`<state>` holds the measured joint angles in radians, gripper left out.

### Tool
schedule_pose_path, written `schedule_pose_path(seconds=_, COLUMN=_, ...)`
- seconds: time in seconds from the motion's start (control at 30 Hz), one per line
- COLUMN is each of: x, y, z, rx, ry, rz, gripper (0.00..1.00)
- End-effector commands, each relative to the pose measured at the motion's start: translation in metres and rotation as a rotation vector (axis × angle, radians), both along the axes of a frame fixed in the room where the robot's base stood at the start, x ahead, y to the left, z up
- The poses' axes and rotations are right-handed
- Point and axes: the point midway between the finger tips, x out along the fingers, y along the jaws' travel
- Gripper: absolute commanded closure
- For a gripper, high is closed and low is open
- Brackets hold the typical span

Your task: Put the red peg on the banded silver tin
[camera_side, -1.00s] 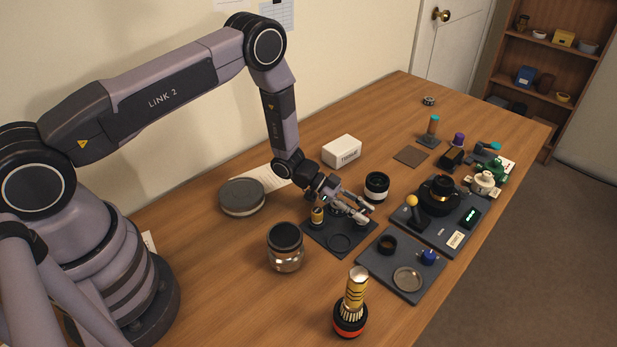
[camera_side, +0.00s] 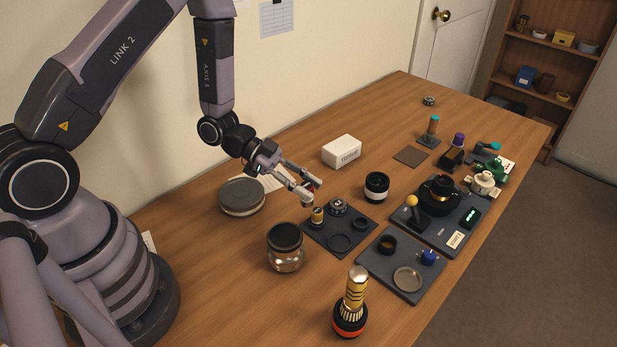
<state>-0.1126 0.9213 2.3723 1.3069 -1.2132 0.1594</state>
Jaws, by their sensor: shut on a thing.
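My gripper (camera_side: 311,192) is raised above the table, over the back left of the dark parts mat. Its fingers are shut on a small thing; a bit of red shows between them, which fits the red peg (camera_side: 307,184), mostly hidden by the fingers. A low round grey tin (camera_side: 241,198) with a lighter band around its side sits on the table to the left of my gripper; it looks like the banded silver tin. Its flat top is clear, and the gripper is apart from it.
A dark-topped shiny jar (camera_side: 285,252) stands in front of the tin. The parts mat (camera_side: 318,236) holds a small yellow part and dark rings. A white box (camera_side: 342,151) stands behind, and a black-and-white lens part (camera_side: 376,187) to the right. A gold-striped cylinder (camera_side: 354,292) stands at the front.

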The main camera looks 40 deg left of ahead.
Motion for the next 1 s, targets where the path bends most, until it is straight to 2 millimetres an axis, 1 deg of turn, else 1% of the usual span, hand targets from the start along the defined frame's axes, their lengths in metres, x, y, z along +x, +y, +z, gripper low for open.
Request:
schedule_pose_path(seconds=0.07, x=-0.002, y=0.002, z=0.001, rx=-0.001, ry=0.001, rz=0.022, gripper=1.0)
schedule_pose_path(seconds=0.13, x=0.003, y=0.003, z=0.0, rx=-0.002, ry=0.001, rz=0.069, gripper=1.0)
schedule_pose_path(seconds=0.27, x=0.024, y=0.007, z=-0.008, rx=0.0, ry=0.004, rz=0.236, gripper=1.0)
schedule_pose_path(seconds=0.4, x=0.054, y=0.02, z=-0.018, rx=0.0, ry=0.002, rz=0.491, gripper=1.0)
schedule_pose_path(seconds=0.5, x=0.07, y=0.035, z=-0.025, rx=0.0, ry=0.002, rz=0.683, gripper=1.0)
schedule_pose_path(seconds=0.6, x=0.082, y=0.053, z=-0.031, rx=-0.001, ry=0.002, rz=0.875, gripper=1.0)
schedule_pose_path(seconds=0.7, x=0.088, y=0.073, z=-0.034, rx=-0.002, ry=0.0, rz=1.066, gripper=1.0)
schedule_pose_path(seconds=0.8, x=0.088, y=0.095, z=-0.037, rx=-0.003, ry=0.001, rz=1.257, gripper=1.0)
schedule_pose_path(seconds=0.9, x=0.083, y=0.117, z=-0.037, rx=-0.005, ry=0.0, rz=1.451, gripper=1.0)
schedule_pose_path(seconds=1.0, x=0.071, y=0.14, z=-0.035, rx=-0.007, ry=0.0, rz=1.651, gripper=1.0)
